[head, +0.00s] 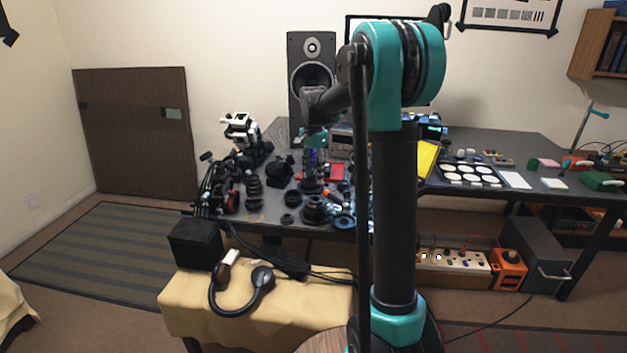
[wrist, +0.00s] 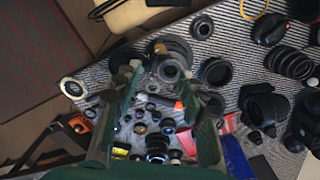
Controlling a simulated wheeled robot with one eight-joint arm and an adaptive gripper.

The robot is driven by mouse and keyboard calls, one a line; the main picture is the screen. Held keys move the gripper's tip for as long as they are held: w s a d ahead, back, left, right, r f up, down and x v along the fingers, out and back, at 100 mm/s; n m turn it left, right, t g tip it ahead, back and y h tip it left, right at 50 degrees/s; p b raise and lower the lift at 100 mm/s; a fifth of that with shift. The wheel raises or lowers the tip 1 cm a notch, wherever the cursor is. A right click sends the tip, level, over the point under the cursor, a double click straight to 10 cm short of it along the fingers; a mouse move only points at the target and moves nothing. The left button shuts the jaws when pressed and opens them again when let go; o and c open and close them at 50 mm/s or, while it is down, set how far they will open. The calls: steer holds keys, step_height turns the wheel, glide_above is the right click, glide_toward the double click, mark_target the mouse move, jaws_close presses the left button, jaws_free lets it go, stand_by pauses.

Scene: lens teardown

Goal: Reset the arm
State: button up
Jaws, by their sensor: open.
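My arm (head: 392,200) stands in the middle of the head view, its column upright and its forearm reaching left over the dark table (head: 345,220). My gripper (head: 313,170) points down above the lens parts, partly lost among them in that view. In the wrist view my gripper (wrist: 165,92) has its two green fingers spread apart, with nothing seen held between them. A dark lens barrel (wrist: 170,65) lies just beyond the fingertips.
A tall speaker (head: 309,75) stands behind the gripper. Black lenses (head: 253,185) and camera bodies crowd the table's left part. A white-disc tray (head: 468,174) is at the right. Headphones (head: 240,290) lie on a cloth-covered stand in front. The floor at the left is clear.

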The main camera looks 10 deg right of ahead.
steer(key=s+d+f+n+t, duration=0.1)
steer(key=s+f+n, duration=0.2)
steer(key=s, duration=0.7)
steer(key=s+d+f+n+t, duration=0.1)
steer(key=s+f+n, duration=0.3)
steer(key=s, duration=0.7)
steer(key=s+d+f+n+t, duration=0.1)
steer(key=s+f+n, duration=0.3)
steer(key=s, duration=0.6)
step_height(320, 180, down, 2)
steer(key=shift+s+d+f+t, duration=0.25)
steer(key=shift+d+t, duration=0.15)
steer(key=shift+t, duration=0.2)
steer(key=shift+r, duration=0.1)
